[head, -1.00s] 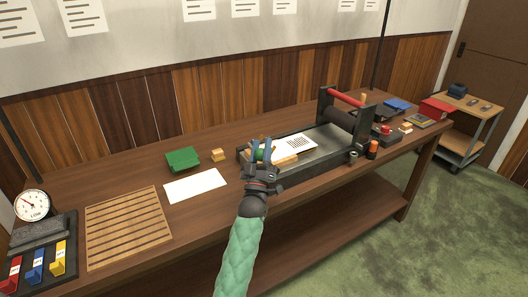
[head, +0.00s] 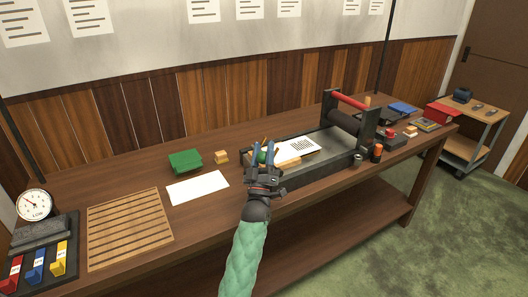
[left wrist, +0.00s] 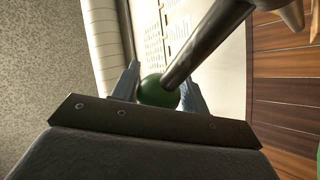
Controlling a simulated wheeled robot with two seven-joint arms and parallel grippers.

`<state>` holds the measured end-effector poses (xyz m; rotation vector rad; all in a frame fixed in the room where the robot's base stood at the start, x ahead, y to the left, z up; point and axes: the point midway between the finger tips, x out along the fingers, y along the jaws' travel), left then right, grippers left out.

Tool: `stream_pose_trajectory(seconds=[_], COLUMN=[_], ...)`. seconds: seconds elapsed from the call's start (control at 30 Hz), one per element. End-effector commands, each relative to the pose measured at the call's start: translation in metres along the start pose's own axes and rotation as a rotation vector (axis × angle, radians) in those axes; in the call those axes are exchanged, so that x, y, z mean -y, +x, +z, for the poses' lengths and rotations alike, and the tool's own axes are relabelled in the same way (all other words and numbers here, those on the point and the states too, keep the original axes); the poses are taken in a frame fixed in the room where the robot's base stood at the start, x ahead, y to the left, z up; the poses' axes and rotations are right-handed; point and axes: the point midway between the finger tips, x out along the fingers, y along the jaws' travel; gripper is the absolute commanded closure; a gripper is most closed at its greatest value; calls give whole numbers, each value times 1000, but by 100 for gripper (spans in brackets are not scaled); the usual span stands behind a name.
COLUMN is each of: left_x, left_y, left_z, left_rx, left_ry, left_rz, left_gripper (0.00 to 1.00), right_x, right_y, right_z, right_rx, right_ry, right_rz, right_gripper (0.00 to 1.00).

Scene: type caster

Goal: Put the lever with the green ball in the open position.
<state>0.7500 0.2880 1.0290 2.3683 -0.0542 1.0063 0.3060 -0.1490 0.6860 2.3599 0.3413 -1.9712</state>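The green ball (left wrist: 158,91) sits on the end of a dark metal lever rod (left wrist: 208,42) that slants up to the right in the left wrist view. My left gripper (left wrist: 160,88) has a finger on each side of the ball, and both appear to touch it. The lower part of the ball is hidden behind the gripper. In the head view the ball (head: 262,156) shows between the fingers of my left gripper (head: 264,152), at the near left end of the press (head: 322,146). My right gripper is out of view.
The press has a red handle bar (head: 350,101) and a printed sheet (head: 298,146) on its bed. A white sheet (head: 197,187), a green block (head: 185,162), a slatted wooden rack (head: 129,228) and a dial gauge (head: 35,205) lie to the left. A cart (head: 466,140) stands beyond the right end.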

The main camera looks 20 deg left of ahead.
Motion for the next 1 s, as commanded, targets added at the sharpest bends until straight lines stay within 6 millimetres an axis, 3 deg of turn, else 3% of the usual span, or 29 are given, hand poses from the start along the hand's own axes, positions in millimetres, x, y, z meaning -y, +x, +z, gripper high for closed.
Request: stream_pose_trajectory(seconds=[0.4,0.8,1.0], left_x=[0,2,1], left_y=[-4,-60,-76], left_z=[1,1,0], left_rx=[0,1,0], left_ry=[1,1,1], left_rz=[1,-1,0], left_gripper=[41,41,41], right_x=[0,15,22], right_y=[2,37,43], right_z=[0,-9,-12], right_rx=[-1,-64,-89], right_ry=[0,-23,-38], right_rz=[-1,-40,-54], right_gripper=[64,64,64])
